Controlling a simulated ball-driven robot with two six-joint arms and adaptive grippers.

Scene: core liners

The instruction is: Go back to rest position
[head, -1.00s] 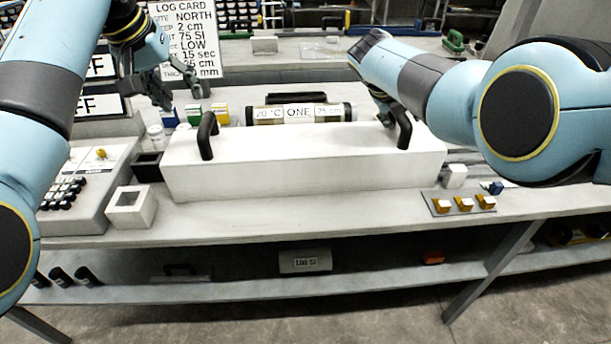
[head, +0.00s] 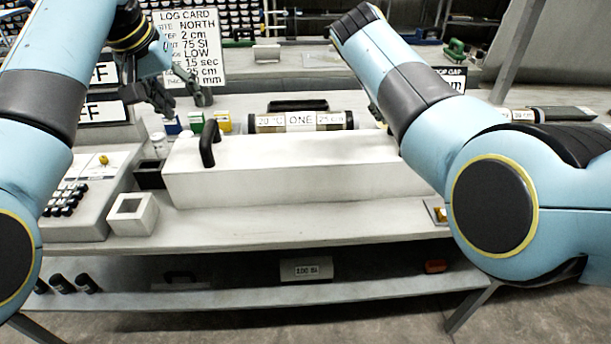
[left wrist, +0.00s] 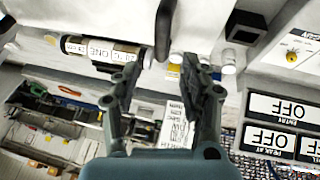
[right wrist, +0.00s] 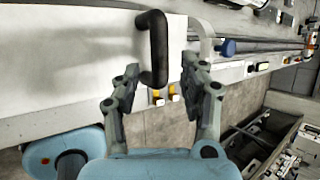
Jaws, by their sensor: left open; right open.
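My left gripper (head: 180,98) is in front of the log card at the back left of the bench in the head view. In the left wrist view its fingers (left wrist: 168,88) are spread with nothing held between them. My right gripper is hidden behind its own arm in the head view. In the right wrist view its fingers (right wrist: 160,88) are apart. The black handle (right wrist: 155,48) of the white long box shows beyond and between these fingertips; I cannot tell the exact gap. The white box (head: 290,175) sits on the bench.
A labelled core tube (head: 300,121) lies behind the box. The log card (head: 190,48) stands behind my left gripper. A keypad console (head: 85,190) and a small white open block (head: 133,213) are left of the box. The lower shelf (head: 220,298) holds a few items.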

